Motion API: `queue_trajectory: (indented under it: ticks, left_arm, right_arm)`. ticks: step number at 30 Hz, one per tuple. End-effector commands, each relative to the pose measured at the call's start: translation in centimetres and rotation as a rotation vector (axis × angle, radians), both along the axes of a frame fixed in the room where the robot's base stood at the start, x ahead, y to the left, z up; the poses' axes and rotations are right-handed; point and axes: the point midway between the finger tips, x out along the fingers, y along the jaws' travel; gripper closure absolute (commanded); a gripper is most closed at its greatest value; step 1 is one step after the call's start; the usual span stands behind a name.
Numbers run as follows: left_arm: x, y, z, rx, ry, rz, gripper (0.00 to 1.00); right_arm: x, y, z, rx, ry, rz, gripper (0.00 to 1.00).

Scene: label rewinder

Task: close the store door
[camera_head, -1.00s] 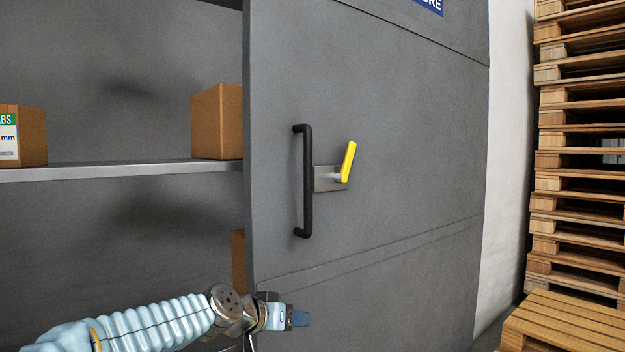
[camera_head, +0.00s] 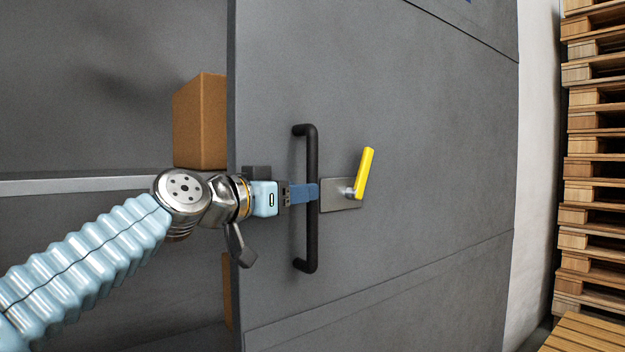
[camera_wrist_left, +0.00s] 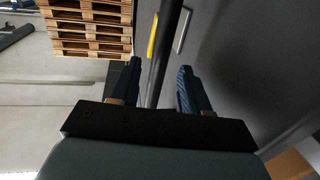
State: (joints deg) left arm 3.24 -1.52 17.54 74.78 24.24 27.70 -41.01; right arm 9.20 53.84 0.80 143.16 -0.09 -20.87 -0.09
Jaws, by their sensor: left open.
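The grey store door (camera_head: 420,130) stands partly open, with shelf space showing to its left. It carries a black vertical bar handle (camera_head: 311,240) and, to the right of that, a yellow lever (camera_head: 364,173) on a metal plate (camera_head: 338,199). My left gripper (camera_head: 312,193) is at the middle of the bar handle. In the left wrist view its two blue fingers (camera_wrist_left: 158,88) are apart, with the dark bar handle (camera_wrist_left: 163,50) running between them. The yellow lever (camera_wrist_left: 153,38) shows beyond. My right gripper is not in view.
A cardboard box (camera_head: 200,122) sits on the shelf (camera_head: 80,185) behind the door's left edge. Another box (camera_head: 227,290) shows partly below. Stacked wooden pallets (camera_head: 595,150) stand at the right, past a white wall (camera_head: 535,150).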

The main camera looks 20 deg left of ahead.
Motion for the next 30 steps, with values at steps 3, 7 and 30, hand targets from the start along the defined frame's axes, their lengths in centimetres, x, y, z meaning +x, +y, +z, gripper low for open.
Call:
queue_trajectory:
  ticks: [3,7,30]
  left_arm:
    - [2.1,-1.1,0.4,0.000,0.001,-0.002,0.54]
    - [3.5,-1.8,0.2,0.000,0.001,-0.001,0.54]
    - [4.3,-2.1,0.0,0.001,0.000,0.001,1.00]
  right_arm:
    - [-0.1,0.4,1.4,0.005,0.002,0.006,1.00]
    - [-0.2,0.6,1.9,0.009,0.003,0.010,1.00]
    - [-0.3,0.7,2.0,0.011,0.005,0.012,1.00]
